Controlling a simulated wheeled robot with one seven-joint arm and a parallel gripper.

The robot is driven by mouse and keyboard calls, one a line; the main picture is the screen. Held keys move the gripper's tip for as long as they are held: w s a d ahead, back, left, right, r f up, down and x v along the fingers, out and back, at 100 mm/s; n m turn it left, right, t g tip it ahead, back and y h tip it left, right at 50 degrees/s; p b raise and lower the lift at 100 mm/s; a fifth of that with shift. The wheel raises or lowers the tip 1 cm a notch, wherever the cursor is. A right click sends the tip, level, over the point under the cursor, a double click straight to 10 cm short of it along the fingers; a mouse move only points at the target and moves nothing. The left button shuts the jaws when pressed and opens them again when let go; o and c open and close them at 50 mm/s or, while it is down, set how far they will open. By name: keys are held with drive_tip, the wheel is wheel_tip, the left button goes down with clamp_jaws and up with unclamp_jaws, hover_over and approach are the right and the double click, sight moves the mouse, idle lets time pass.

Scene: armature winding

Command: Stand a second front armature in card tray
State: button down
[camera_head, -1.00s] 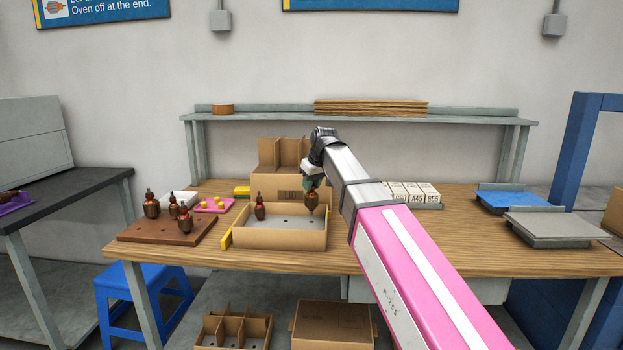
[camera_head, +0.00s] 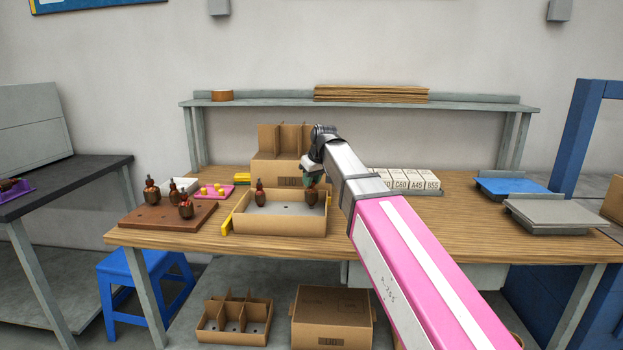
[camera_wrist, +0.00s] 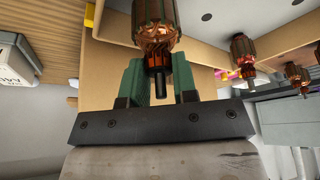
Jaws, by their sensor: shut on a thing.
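The card tray (camera_head: 275,237) is an open cardboard box with a pale floor with holes, at the table's front. One armature (camera_head: 260,194) stands upright in its left part. My gripper (camera_head: 312,181) is over the tray's right part, shut on a second armature (camera_head: 312,197), which hangs upright inside the tray walls. In the wrist view the green fingers (camera_wrist: 160,80) close around its dark shaft, and its copper and brown body (camera_wrist: 156,22) shows beyond. Whether its lower end touches the tray floor is hidden by the front wall.
A brown board (camera_head: 165,217) with several armatures stands left of the tray. A pink tray (camera_head: 215,192) with yellow pieces lies behind it. A divided cardboard box (camera_head: 285,167) stands behind the card tray. White labelled boxes (camera_head: 412,180) stand to the right. Open tabletop (camera_head: 450,215) lies right of my arm.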

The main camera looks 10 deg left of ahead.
drive_tip(key=shift+f, duration=0.45)
drive_tip(key=shift+c, duration=2.2)
unclamp_jaws()
drive_tip(key=shift+r, duration=0.15)
drive_tip(key=shift+r, duration=4.85)
